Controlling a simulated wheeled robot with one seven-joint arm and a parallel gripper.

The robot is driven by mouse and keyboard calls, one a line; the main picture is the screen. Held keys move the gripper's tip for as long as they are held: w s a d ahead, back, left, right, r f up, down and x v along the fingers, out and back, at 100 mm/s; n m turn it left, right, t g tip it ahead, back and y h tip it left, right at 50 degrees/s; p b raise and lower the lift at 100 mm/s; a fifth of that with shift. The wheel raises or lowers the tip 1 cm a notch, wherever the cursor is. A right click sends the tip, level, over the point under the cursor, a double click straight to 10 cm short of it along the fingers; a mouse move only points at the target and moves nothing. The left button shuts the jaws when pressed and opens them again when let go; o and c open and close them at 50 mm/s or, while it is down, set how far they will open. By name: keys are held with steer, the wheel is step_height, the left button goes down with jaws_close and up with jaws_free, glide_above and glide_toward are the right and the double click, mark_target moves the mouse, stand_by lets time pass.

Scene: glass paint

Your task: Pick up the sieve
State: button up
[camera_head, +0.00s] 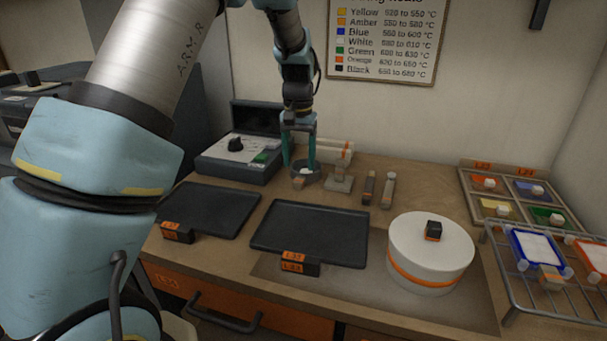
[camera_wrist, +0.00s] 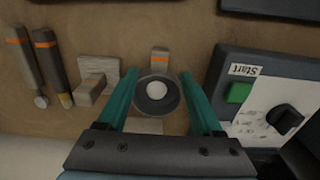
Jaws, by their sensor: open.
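A small round dark cup with a pale ball-like middle, which looks like the sieve (camera_head: 311,176), stands on the bench in front of the grey box. It also shows in the wrist view (camera_wrist: 144,104), with an orange-banded tab (camera_wrist: 160,58) sticking out from its rim. My gripper (camera_head: 299,166) is open and points down over it. In the wrist view the green fingers (camera_wrist: 159,73) lie on either side of the cup, with gaps showing. Nothing is held. I cannot tell the exact height of the fingertips.
The grey box (camera_head: 236,160) with a green button stands close to the left. A pale block (camera_head: 338,183) and two thin banded tools (camera_head: 368,188) are to the right. Dark trays (camera_head: 310,230), a white round pot (camera_head: 430,255) and a wire rack (camera_head: 510,275) stand nearer.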

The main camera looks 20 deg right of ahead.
mark_target(299, 179)
step_height(299, 179, down, 5)
steer(key=shift+s+p, duration=0.1)
steer(key=shift+p, duration=0.9)
steer(key=shift+c, duration=0.4)
jaws_close()
